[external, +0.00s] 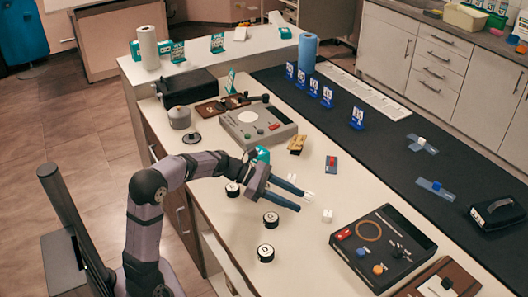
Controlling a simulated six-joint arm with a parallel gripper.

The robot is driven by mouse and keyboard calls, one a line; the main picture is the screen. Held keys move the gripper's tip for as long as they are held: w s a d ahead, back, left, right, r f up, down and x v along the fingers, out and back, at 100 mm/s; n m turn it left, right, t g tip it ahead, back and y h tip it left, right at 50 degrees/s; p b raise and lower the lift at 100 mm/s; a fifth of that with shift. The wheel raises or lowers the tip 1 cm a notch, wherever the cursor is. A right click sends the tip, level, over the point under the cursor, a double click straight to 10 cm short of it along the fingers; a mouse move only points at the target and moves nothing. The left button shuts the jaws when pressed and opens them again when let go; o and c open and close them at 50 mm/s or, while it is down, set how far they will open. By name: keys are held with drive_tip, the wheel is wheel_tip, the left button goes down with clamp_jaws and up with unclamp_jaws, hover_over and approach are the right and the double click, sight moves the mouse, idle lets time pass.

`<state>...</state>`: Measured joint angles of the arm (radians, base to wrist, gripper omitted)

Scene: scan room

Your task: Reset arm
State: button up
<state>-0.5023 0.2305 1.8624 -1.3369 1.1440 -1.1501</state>
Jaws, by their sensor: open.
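My gripper (291,193) is open, with its two dark blue fingers pointing right over the pale bench (225,225). My arm reaches in from the lower left and hides part of the bench. I see nothing held between the fingers. Small white blocks (327,215) lie near the fingertips, one to the right and one partly behind the fingers. Whether the fingers touch the nearer block I cannot tell. Black round pieces with pale tops, one of them (271,220) just below the fingers and another (266,253) nearer the front, stand on the bench.
A dark console (383,247) stands to the right and a grey device (257,125) behind the gripper. Blue stands (327,97) line the black mat (400,150). A blue roll (307,53) stands at the back. The bench front left of the console is mostly clear.

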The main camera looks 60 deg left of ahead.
drive_tip(key=shift+s+d+r+p, duration=0.3)
drive_tip(key=shift+r+p, duration=0.1)
drive_tip(key=shift+p, duration=0.1)
drive_tip(key=s+d+r+m+g+y+p, duration=0.2)
drive_tip(key=s+d+r+m+g+p, duration=0.15)
drive_tip(key=s+m+p, duration=0.5)
drive_tip(key=s+d+r+m+g+y+p, duration=0.2)
drive_tip(key=s+r+m+g+p, duration=0.3)
drive_tip(key=p, duration=0.7)
drive_tip(key=s+a+r+m+y+p, duration=0.2)
drive_tip(key=s+r+m+p, duration=0.4)
drive_tip(key=p, duration=0.4)
drive_tip(key=s+a+r+m+y+p, duration=0.2)
drive_tip(key=s+r+m+p, duration=0.3)
drive_tip(key=p, duration=0.6)
drive_tip(key=shift+s+r+m+g+y, duration=0.45)
drive_tip(key=shift+s+m+y, duration=0.25)
drive_tip(key=shift+s+m, duration=0.55)
drive_tip(key=shift+s, duration=0.1)
idle(2.0)
